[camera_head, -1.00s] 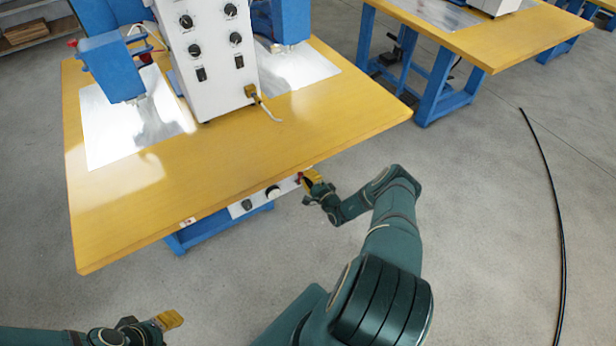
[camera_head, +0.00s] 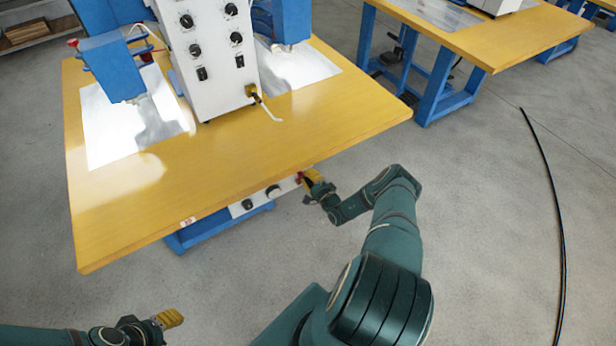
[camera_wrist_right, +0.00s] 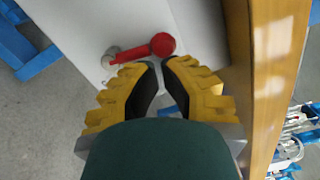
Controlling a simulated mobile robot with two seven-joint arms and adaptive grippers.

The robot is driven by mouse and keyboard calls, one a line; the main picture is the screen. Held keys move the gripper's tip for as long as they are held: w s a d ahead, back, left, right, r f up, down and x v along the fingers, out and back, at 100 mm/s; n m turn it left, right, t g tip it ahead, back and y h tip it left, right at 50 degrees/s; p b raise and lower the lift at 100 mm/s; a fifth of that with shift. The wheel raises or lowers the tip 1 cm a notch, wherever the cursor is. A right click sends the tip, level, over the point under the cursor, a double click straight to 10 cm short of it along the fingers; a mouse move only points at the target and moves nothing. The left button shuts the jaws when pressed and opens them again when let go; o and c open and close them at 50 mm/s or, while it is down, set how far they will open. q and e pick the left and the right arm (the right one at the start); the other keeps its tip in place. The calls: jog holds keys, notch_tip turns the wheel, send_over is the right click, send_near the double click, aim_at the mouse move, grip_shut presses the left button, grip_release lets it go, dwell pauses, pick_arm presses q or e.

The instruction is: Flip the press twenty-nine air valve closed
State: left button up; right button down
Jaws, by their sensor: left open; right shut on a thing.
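The air valve's red lever (camera_wrist_right: 130,49), with a round knob (camera_wrist_right: 162,44), sits on the white panel (camera_wrist_right: 95,20) under the yellow table's front edge. In the right wrist view the lever lies crosswise, from its silver pivot at left to the knob at right. My right gripper (camera_wrist_right: 160,64) is shut on the red lever at its knob end; the exact contact is hard to see. In the head view this gripper (camera_head: 309,181) is at the panel's right end, with a little red showing beside it. My left gripper (camera_head: 172,319) is open and empty at the lower left, away from the table.
The yellow table (camera_head: 250,150) overhangs the panel and is close beside my right gripper. A white control box (camera_head: 210,60) and blue press parts stand on it. A black cable (camera_head: 553,190) lies on the floor at right. Another table (camera_head: 520,40) stands behind.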

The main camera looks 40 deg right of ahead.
dwell(0.7)
jog(key=s+d+f+b, duration=0.1)
jog(key=s, duration=1)
jog(key=shift+s+d+f, duration=0.2)
jog(key=shift+s+d, duration=0.05)
jog(key=shift+d, duration=0.05)
